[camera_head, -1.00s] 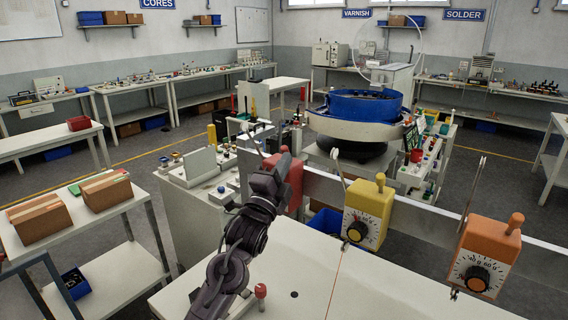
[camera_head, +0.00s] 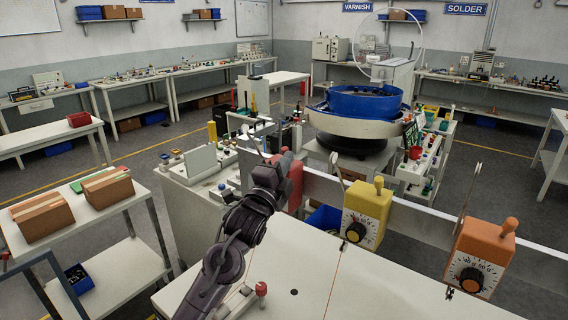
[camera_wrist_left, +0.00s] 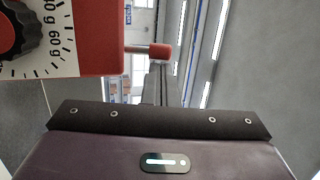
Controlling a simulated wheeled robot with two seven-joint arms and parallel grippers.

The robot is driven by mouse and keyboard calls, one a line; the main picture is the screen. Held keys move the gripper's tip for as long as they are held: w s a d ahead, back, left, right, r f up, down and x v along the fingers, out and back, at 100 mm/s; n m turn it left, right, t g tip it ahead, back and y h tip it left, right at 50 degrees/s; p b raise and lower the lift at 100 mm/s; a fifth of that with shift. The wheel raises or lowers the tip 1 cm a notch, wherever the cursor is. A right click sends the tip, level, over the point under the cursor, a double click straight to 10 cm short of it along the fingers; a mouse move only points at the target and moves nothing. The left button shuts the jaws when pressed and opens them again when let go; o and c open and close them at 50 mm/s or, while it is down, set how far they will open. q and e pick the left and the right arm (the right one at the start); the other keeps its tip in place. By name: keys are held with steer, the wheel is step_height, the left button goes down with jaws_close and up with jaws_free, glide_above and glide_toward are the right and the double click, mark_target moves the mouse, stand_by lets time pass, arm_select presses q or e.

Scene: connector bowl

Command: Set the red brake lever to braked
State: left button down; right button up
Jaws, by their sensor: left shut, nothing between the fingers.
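A red box (camera_head: 295,186) sits on the metal rail, partly hidden behind my left gripper (camera_head: 274,160). In the left wrist view the red box (camera_wrist_left: 100,42) shows a white dial with a black knob. A short metal pin with a red knob (camera_wrist_left: 159,50), which looks like the brake lever, sticks out of its side. My left gripper (camera_wrist_left: 160,85) is shut and empty, with its fingers close to the red knob; whether they touch it I cannot tell. My right gripper is not in view.
A yellow box (camera_head: 367,212) and an orange box (camera_head: 480,258) with dials stand along the rail (camera_head: 425,222) to the right. A small red-topped post (camera_head: 261,289) rises from the white table (camera_head: 345,285). A blue round feeder (camera_head: 362,104) stands behind.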

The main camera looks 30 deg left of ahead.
arm_select(q)
steer(key=shift+w+r, duration=0.95)
steer(key=shift+w, duration=0.05)
stand_by(0.3)
stand_by(0.8)
